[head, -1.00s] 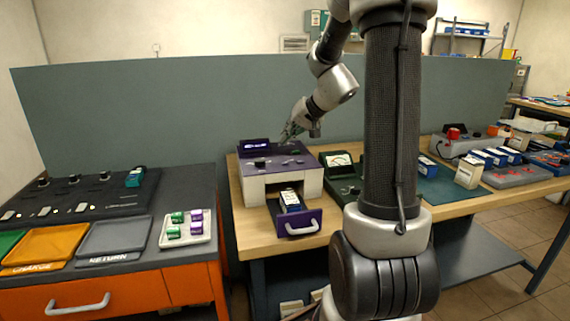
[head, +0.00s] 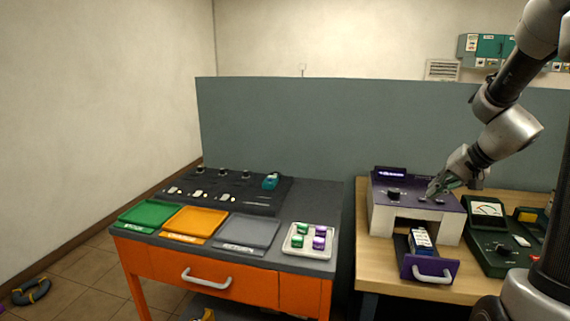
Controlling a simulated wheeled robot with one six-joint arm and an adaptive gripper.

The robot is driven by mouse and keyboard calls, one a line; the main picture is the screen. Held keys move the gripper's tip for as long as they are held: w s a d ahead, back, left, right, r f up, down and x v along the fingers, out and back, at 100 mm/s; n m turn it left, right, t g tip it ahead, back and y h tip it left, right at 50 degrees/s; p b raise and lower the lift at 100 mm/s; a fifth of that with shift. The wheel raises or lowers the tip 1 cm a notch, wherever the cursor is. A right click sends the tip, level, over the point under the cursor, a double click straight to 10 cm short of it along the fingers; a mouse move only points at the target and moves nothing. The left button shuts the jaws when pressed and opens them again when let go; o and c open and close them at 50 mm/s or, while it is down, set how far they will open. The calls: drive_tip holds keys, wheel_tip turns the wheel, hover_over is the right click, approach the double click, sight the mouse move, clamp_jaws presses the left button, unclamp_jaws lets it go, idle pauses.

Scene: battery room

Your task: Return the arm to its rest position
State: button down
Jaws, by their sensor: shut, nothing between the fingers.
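My gripper (head: 437,188) is at the right of the head view, at the end of my arm, which reaches in from the upper right. Its fingers are shut and empty. They are over the top panel of the purple and white device (head: 381,213); I cannot tell whether they touch it. The device's purple-fronted drawer (head: 408,268) stands open, with a blue and white battery pack (head: 420,240) in it.
A green meter box (head: 484,254) stands close right of the device. Left is an orange bench (head: 165,264) with green (head: 150,214), orange (head: 194,222) and grey (head: 248,231) trays, a white tray (head: 291,248) of small cells and a black charger panel (head: 225,196). A teal partition (head: 300,130) stands behind.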

drive_tip(key=s+a+r+n+g+h, duration=0.1)
drive_tip(key=s+a+r+n+h, duration=0.1)
drive_tip(key=s, duration=1)
drive_tip(key=s+a+r+n+g+h, duration=0.1)
drive_tip(key=s+a+r+n, duration=0.3)
drive_tip(key=s, duration=0.9)
drive_tip(key=shift+s+a+r+h, duration=0.25)
drive_tip(key=shift+a+r+h, duration=0.15)
drive_tip(key=shift+a+r, duration=0.4)
drive_tip(key=shift+d+r, duration=0.1)
drive_tip(key=shift+d, duration=0.05)
